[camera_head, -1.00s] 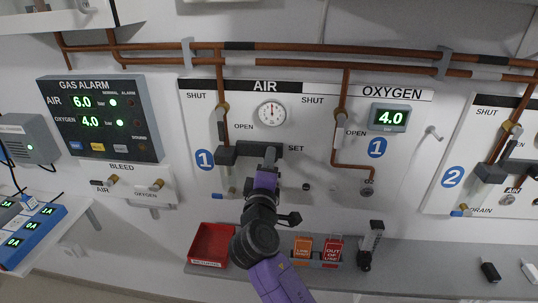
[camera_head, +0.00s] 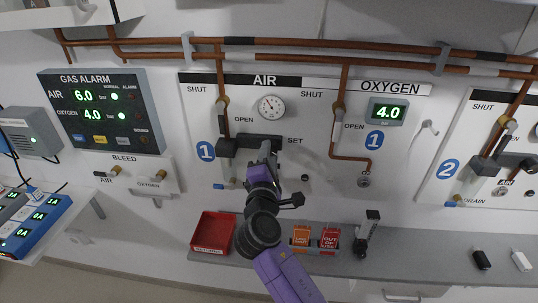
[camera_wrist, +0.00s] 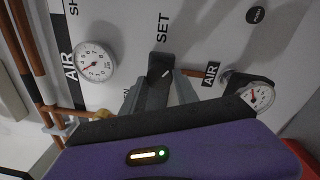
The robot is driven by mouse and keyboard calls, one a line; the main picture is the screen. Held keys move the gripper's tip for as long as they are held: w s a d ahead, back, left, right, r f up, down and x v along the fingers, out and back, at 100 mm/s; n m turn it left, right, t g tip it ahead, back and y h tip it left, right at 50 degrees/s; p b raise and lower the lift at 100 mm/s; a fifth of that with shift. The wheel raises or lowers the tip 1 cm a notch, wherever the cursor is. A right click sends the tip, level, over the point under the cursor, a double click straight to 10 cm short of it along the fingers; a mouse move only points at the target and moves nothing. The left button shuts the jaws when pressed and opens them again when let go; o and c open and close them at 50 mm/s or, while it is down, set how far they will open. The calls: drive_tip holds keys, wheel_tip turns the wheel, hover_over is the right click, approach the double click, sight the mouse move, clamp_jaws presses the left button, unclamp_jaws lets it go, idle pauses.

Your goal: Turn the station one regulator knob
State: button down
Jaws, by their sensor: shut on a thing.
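The station one regulator (camera_head: 232,146) is a dark block on the panel under the AIR heading, beside the word SET. In the head view my gripper (camera_head: 265,152) reaches up to the regulator from below. The round air gauge (camera_head: 271,107) sits just above the regulator; it also shows in the wrist view (camera_wrist: 96,62).
Copper pipes and shut-off valves (camera_head: 223,103) flank the gauge. A second gauge (camera_wrist: 257,96) shows at right in the wrist view. Below are a red tray (camera_head: 213,233) and orange and red tags (camera_head: 302,236) on the shelf. The gas alarm (camera_head: 102,112) hangs at left.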

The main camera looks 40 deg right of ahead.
drive_tip(key=shift+f, duration=0.1)
drive_tip(key=c, duration=0.9)
unclamp_jaws()
drive_tip(key=shift+a, duration=0.1)
drive_tip(key=b+v, duration=0.2)
drive_tip(key=v, duration=0.5)
drive_tip(key=shift+s+a, duration=0.25)
drive_tip(key=shift+s, duration=0.05)
